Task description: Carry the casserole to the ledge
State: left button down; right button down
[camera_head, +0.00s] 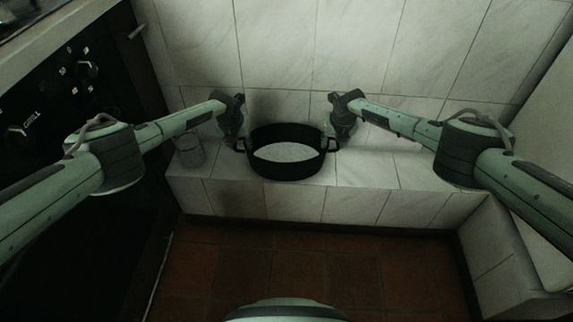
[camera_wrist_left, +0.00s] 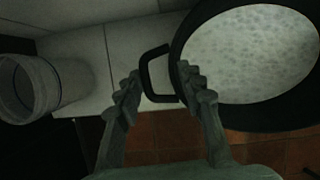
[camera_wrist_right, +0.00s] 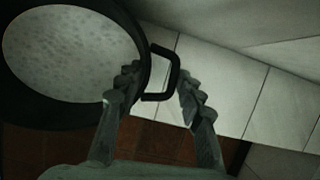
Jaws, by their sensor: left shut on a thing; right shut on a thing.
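The casserole (camera_head: 287,169) is a round black pot with a pale speckled inside and a loop handle on each side. It looks level, over the white tiled ledge (camera_head: 365,172) in the head view. I cannot tell whether its base touches the ledge. My left gripper (camera_head: 240,143) is shut on the left handle, which shows between its fingers in the left wrist view (camera_wrist_left: 152,75). My right gripper (camera_head: 333,142) is shut on the right handle, which also shows in the right wrist view (camera_wrist_right: 163,72). The casserole's underside is hidden.
A clear glass (camera_head: 189,151) stands on the ledge to the left, close to my left arm. A tiled wall (camera_head: 290,50) rises behind. A black oven (camera_head: 70,90) is at the left. The ledge right of the casserole is bare. Red floor tiles (camera_head: 300,265) lie in front.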

pick_arm(q)
jog(key=c, duration=1.4)
grip_release()
jog(key=shift+d, duration=0.2)
pick_arm(e)
jog(key=c, duration=1.4)
grip_release()
jog(key=shift+a, duration=0.2)
pick_arm(q)
jog(key=shift+o, duration=1.3)
jog(key=shift+r, duration=0.15)
pick_arm(e)
jog(key=shift+o, duration=1.3)
jog(key=shift+r, duration=0.15)
pick_arm(q)
jog(key=shift+o, duration=0.9)
pick_arm(e)
jog(key=shift+o, duration=0.8)
pick_arm(q)
jog(key=shift+a, duration=0.1)
pick_arm(e)
jog(key=shift+d, duration=0.1)
jog(key=shift+d, duration=0.1)
pick_arm(q)
jog(key=shift+a+r, duration=0.1)
jog(key=shift+r, duration=0.3)
jog(key=v, duration=1.1)
jog(key=shift+s, duration=0.25)
pick_arm(e)
jog(key=v, duration=1.2)
